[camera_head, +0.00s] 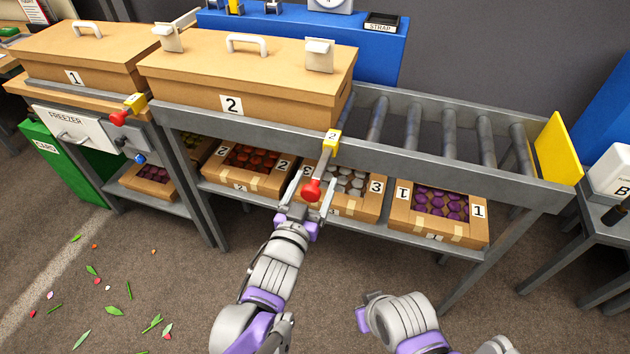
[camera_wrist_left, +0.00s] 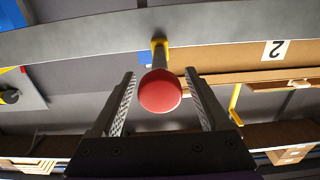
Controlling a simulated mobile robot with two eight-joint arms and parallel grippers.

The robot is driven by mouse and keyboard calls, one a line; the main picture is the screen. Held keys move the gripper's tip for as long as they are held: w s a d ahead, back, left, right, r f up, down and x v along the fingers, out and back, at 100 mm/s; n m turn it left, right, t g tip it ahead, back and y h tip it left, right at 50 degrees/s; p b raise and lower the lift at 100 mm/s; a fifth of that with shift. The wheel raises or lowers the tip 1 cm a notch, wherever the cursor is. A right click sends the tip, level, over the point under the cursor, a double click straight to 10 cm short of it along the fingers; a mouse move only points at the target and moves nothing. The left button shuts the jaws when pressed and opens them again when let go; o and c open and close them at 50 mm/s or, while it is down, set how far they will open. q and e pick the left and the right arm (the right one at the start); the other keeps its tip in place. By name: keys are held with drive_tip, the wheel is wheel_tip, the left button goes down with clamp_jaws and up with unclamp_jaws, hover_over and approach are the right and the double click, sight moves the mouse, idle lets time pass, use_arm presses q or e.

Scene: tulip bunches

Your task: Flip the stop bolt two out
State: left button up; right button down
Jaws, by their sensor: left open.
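Stop bolt two has a yellow block (camera_head: 332,141) marked 2 on the front rail of the roller conveyor, and a lever ending in a red knob (camera_head: 311,190). The lever hangs down and forward from the rail. My left gripper (camera_head: 308,206) is open, with its fingers on either side of the knob. In the left wrist view the red knob (camera_wrist_left: 160,91) sits between the two fingers, with gaps on both sides, and the yellow block (camera_wrist_left: 159,50) shows behind it. My right arm shows at the bottom, but I see no fingers of its gripper.
Box 2 (camera_head: 231,103) stands on the rollers behind the rail, and box 1 (camera_head: 74,78) to its left. Another yellow block (camera_head: 135,102) with a red knob is beside box 1. Several open cartons stand on the lower shelf. The rollers (camera_head: 413,125) at right are empty.

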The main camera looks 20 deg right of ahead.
use_arm(q)
drive_tip(key=shift+w+d, duration=0.3)
drive_tip(key=shift+w, duration=0.15)
clamp_jaws()
idle(0.3)
